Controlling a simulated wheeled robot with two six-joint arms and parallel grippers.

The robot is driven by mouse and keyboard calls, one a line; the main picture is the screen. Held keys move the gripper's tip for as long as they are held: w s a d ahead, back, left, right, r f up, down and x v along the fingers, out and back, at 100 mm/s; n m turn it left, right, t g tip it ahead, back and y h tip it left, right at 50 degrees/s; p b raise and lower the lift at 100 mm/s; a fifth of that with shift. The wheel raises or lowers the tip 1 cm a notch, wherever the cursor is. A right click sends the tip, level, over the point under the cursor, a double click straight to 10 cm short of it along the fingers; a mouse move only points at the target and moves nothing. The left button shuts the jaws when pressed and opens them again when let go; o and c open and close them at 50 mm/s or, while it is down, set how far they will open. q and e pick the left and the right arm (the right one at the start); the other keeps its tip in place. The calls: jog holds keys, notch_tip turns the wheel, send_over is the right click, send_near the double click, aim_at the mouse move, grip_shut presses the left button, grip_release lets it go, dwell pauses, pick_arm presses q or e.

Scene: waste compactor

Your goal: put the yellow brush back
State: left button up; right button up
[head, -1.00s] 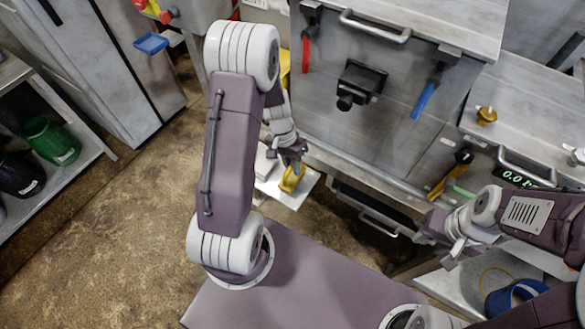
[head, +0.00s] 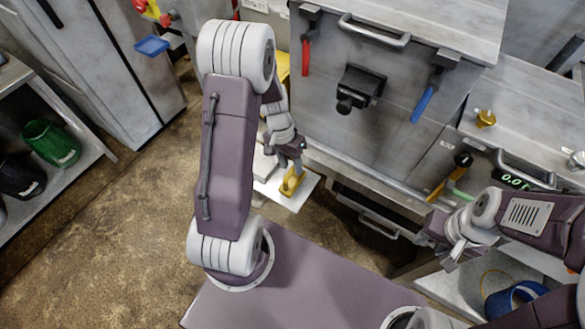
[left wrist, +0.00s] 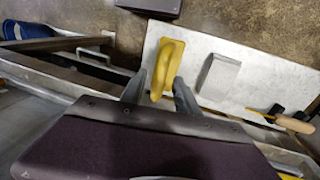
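The yellow brush (head: 291,184) lies on a pale board (head: 305,188) low in front of the steel machine. In the left wrist view the yellow brush (left wrist: 168,66) has a rounded, looped handle. My left gripper (head: 292,163) is at the brush from above. In the left wrist view its two fingers (left wrist: 160,93) stand apart, with the brush's near end between them. I see a gap at the left finger; the right finger is close to the brush, and I cannot tell if it touches. My right gripper (head: 452,250) is at the right, away from the brush, its fingers unclear.
A grey block (left wrist: 219,76) lies beside the brush on the board, and a wooden-handled tool (left wrist: 292,122) is near its edge. The steel machine (head: 405,110) has red and blue handles. Green (head: 52,143) and black bins stand on a shelf at left. The floor at left is clear.

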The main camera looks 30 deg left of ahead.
pick_arm(q)
notch_tip(320, 180, up, 9)
jog(key=a+p, duration=0.1)
jog(key=a, duration=0.1)
jog(key=s+d+n+t+y, duration=0.1)
jog(key=s+d+y, duration=0.1)
jog(key=s+d, duration=0.5)
jog(key=shift+s+d+r, duration=0.15)
jog(key=shift+s, duration=0.5)
